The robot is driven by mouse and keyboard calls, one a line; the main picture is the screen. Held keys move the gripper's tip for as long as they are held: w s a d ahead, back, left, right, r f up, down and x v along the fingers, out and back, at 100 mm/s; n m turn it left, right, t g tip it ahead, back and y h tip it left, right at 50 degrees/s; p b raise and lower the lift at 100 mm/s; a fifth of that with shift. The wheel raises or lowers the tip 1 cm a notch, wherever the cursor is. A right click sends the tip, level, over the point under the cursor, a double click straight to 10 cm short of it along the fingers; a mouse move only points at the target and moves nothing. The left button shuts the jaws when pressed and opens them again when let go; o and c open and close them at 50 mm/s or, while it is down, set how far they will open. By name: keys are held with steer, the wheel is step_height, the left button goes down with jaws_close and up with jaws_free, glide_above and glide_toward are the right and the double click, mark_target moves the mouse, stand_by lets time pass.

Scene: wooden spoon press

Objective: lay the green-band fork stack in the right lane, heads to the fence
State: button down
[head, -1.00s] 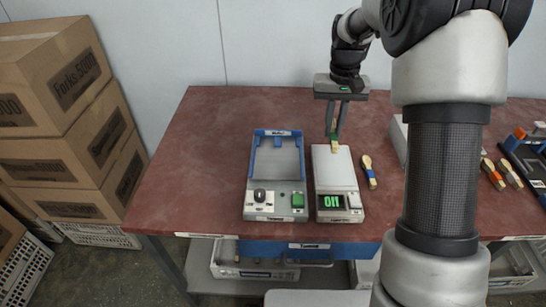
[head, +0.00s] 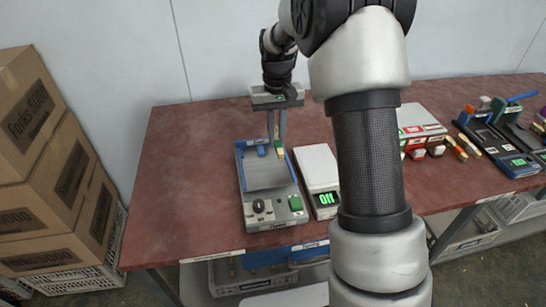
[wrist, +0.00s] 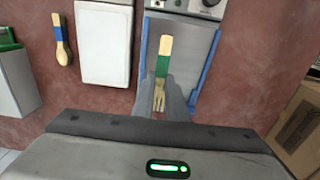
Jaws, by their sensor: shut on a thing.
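My gripper (head: 277,139) is shut on the green-band fork stack (wrist: 163,68), gripping it near the green band. In the wrist view the tines point toward my gripper's body and the pale handle ends point toward the press controls. The stack (head: 280,150) is over the back right part of the press (head: 268,174), which has a grey bed, blue side walls and a blue back fence. In the wrist view the stack lies roughly parallel to the walls, nearer the wall at picture left (wrist: 143,52). Its height above the bed is hard to tell.
The table left of the press is clear.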

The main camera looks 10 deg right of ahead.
step_height(320, 180, down, 7)
steer(key=shift+b, duration=0.35)
steer(key=shift+f, duration=0.25)
steer(key=c, duration=1.7)
jaws_free()
steer(key=shift+c, duration=0.2)
